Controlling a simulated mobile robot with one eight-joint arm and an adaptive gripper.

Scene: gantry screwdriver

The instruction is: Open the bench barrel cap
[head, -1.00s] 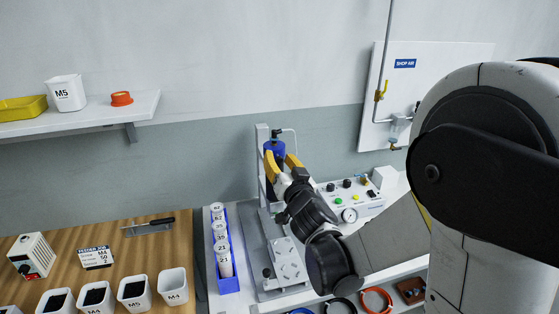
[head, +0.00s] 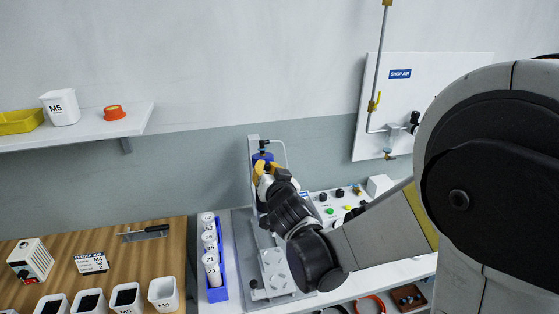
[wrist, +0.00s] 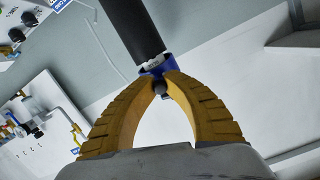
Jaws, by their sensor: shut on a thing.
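The bench barrel is part of the small gantry fixture. Its blue part (head: 263,157) shows at the top of the column, just behind my fingertips. In the wrist view a dark cylinder (wrist: 133,28) ends in a blue cap-like piece (wrist: 156,70) with a light marked band. My gripper (head: 263,167) has its yellow fingers closed in on this blue piece. In the wrist view the fingertips of my gripper (wrist: 159,79) meet on either side of it, with a small dark knob (wrist: 160,89) between them. My gripper hides the lower part in the head view.
A blue rack of numbered white containers (head: 217,286) stands left of the gantry base (head: 247,262). The control panel (head: 337,201) is close on the right. A wooden bench (head: 165,258) with labelled bins lies left. A shelf (head: 139,120) hangs above it.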

